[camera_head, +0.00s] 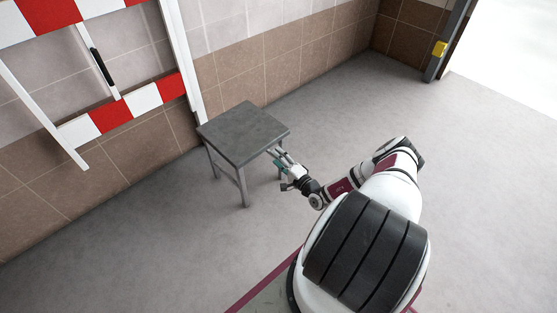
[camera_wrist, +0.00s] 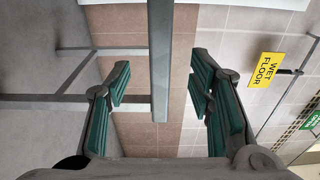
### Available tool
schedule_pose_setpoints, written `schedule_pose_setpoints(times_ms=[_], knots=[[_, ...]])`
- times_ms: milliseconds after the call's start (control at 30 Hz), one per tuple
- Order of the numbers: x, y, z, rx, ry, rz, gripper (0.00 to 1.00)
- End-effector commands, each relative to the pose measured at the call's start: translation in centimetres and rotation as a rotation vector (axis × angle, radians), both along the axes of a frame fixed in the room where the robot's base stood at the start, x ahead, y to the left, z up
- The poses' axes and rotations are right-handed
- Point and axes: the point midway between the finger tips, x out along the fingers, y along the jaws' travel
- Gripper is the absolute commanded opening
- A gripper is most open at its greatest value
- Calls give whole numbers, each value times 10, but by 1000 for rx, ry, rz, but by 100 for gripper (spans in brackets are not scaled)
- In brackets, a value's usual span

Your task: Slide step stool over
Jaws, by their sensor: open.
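The step stool (camera_head: 243,132) is grey, with a square flat seat and thin legs, and stands upright on the floor close to the tiled wall. My gripper (camera_head: 280,158) is at the seat's near right edge. In the wrist view the stool's seat (camera_wrist: 160,60) shows edge-on as a grey bar between the fingers of my gripper (camera_wrist: 160,88). The teal-padded fingers are open, one on each side of the seat edge, with gaps visible on both sides. Stool legs reach left in that view. Part of the seat edge is hidden behind my gripper in the head view.
A red-and-white striped barrier (camera_head: 110,115) stands against the wall left of the stool. A yellow wet-floor sign (camera_wrist: 266,69) is on the wall. A door frame (camera_head: 440,48) is at the far right. The grey floor (camera_head: 330,110) right of the stool is clear.

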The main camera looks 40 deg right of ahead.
Motion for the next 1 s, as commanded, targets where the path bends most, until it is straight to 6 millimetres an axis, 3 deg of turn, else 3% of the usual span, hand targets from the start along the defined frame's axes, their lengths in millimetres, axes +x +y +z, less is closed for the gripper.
schedule_pose_setpoints(times_ms=[167, 700, 1000], knots=[[15, -1, -1, -1, -2, 1, 48], [108, -3, -2, -2, -2, 3, 48], [135, -4, 0, 0, -1, 2, 48]])
